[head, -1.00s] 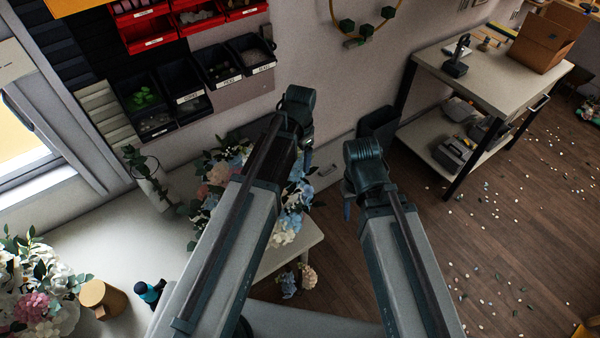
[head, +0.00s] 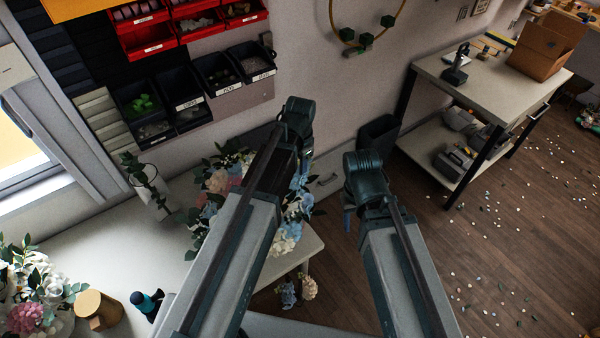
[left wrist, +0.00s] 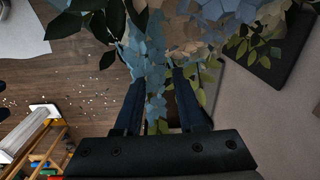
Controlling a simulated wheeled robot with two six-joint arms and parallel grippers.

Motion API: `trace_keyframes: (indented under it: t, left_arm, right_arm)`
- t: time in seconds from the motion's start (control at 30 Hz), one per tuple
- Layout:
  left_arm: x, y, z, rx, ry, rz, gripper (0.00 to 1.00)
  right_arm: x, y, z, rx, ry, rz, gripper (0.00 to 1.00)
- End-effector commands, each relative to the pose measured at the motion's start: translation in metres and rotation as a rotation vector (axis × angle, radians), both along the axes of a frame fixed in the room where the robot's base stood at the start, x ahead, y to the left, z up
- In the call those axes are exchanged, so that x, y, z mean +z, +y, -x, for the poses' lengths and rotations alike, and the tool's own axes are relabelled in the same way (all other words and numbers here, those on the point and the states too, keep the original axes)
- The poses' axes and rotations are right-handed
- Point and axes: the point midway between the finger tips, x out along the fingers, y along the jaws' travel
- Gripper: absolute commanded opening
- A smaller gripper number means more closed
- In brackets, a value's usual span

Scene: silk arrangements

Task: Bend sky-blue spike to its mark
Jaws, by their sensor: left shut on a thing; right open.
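The flower arrangement (head: 212,200) stands on the white table in the head view, largely behind my left arm. In the left wrist view the sky-blue spike (left wrist: 154,78) runs down between the two dark blue fingers of my left gripper (left wrist: 157,80), which is shut on it. Blue blooms (left wrist: 210,22) and dark leaves crowd around its upper part. In the head view my left gripper (head: 304,168) is at the arrangement's right side, with its fingertips hardly visible. My right gripper (head: 347,220) is open and empty, pointing down to the right of the table. I cannot make out the mark.
A vase with a leafy stem (head: 152,200) is near the wall. Labelled bins (head: 210,85) hang above. A cart (head: 437,150) stands right; fallen blooms (head: 288,294) lie below the table.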

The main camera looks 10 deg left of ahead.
Motion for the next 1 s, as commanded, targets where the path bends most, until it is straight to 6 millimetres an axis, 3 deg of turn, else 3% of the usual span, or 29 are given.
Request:
trace_keyframes:
  t: [1.0]
  left_arm:
    - [0.014,0.019,0.021,0.002,-0.21,0.209,0.0]
  right_arm:
    - [0.005,0.0,0.0,0.0,0.0,0.0,0.5]
